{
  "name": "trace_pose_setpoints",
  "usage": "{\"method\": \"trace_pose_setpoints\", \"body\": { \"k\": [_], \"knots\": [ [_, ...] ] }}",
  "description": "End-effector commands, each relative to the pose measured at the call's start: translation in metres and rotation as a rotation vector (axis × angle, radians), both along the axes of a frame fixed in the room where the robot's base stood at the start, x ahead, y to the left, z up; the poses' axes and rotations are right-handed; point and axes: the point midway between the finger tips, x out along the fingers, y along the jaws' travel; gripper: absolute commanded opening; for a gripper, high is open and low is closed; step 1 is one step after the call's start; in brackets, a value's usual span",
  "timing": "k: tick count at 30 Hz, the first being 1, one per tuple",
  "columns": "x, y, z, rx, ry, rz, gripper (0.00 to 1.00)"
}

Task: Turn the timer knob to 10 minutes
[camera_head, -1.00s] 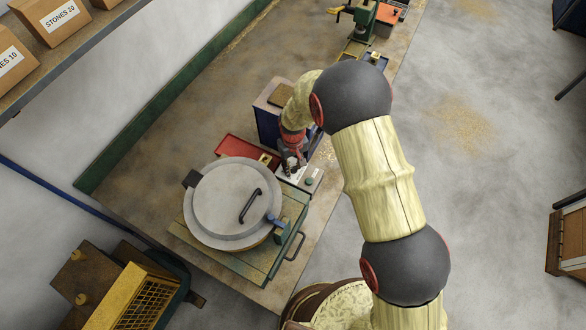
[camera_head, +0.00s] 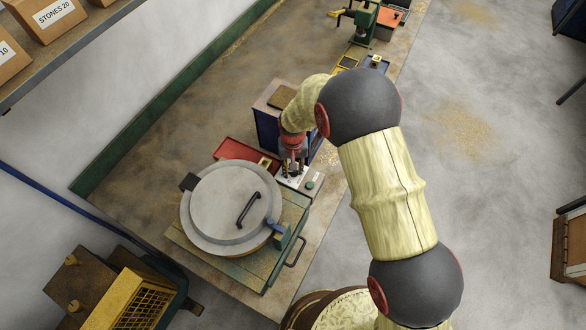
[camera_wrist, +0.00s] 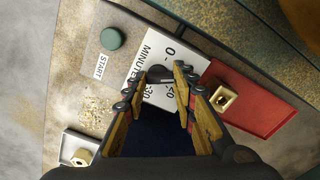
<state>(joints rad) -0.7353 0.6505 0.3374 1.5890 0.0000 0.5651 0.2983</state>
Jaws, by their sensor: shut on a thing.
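The timer knob (camera_wrist: 160,73) is a small dark knob on a white dial plate (camera_wrist: 187,42) in the wrist view. The plate shows MINUTES, 0, 20 and 30; other marks are hidden by my fingers. A greyish streak shows on the knob, but I cannot tell which number it points to. My gripper (camera_wrist: 159,84) is shut on the knob, with a fingertip at each side. In the head view my gripper (camera_head: 292,170) points down at the panel beside the round lidded drum (camera_head: 215,205), and the knob is hidden there.
A green button (camera_wrist: 112,38) with a START label (camera_wrist: 102,67) sits beside the dial. A red tray (camera_wrist: 275,100) holds a brass piece (camera_wrist: 223,98) close by. A blue box (camera_head: 268,125) stands behind my gripper in the head view.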

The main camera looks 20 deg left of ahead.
Motion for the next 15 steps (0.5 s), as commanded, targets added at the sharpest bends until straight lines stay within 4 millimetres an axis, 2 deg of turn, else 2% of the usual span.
{"method": "trace_pose_setpoints", "body": {
  "k": [5, 6, 15],
  "knots": [
    [0.0007, 0.0007, 0.0008, 0.002, -0.001, 0.001, 0.02],
    [0.0007, 0.0007, 0.0008, 0.002, -0.001, 0.001, 0.29],
    [0.0003, 0.0003, 0.0004, 0.0, -0.001, 0.001, 0.45]
  ]
}}
